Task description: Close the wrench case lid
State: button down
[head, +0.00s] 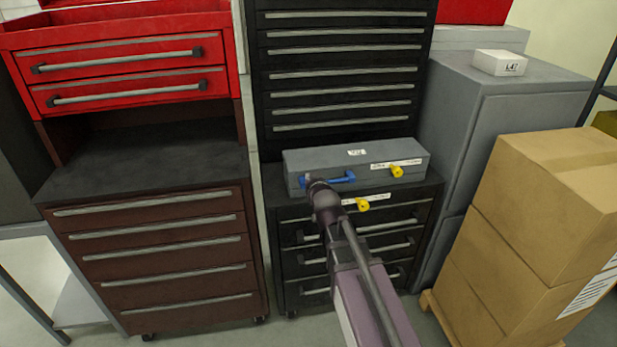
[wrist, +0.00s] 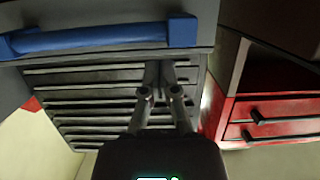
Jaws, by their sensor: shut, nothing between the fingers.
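The grey wrench case (head: 300,163) lies on top of the black lower cabinet. Its lid looks down, flat on the box; I cannot tell whether a small gap is left at the front. A blue handle (head: 343,179) is on its front, and a yellow knob (head: 397,171) with a white label sits to the right. My gripper (head: 310,181) is in front of the case at the handle's left end and partly covers it. In the wrist view my gripper (wrist: 163,68) is shut and empty, its fingertips just below the blue handle (wrist: 95,38); contact is unclear.
The black lower cabinet (head: 286,238) has several drawers and another yellow knob (head: 362,204). A tall black drawer unit (head: 340,85) stands behind. A brown drawer cabinet (head: 155,240) is on the left, stacked cardboard boxes (head: 545,210) on the right. A grey cabinet (head: 500,120) stands back right.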

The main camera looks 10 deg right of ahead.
jog(key=shift+s+d+f+b, duration=0.1)
jog(key=shift+s+f+b, duration=0.15)
jog(key=shift+f+b, duration=0.35)
jog(key=shift+s+d+f+b, duration=0.1)
jog(key=shift+s+f+b, duration=0.1)
jog(key=shift+f+b, duration=0.35)
jog(key=shift+f, duration=0.2)
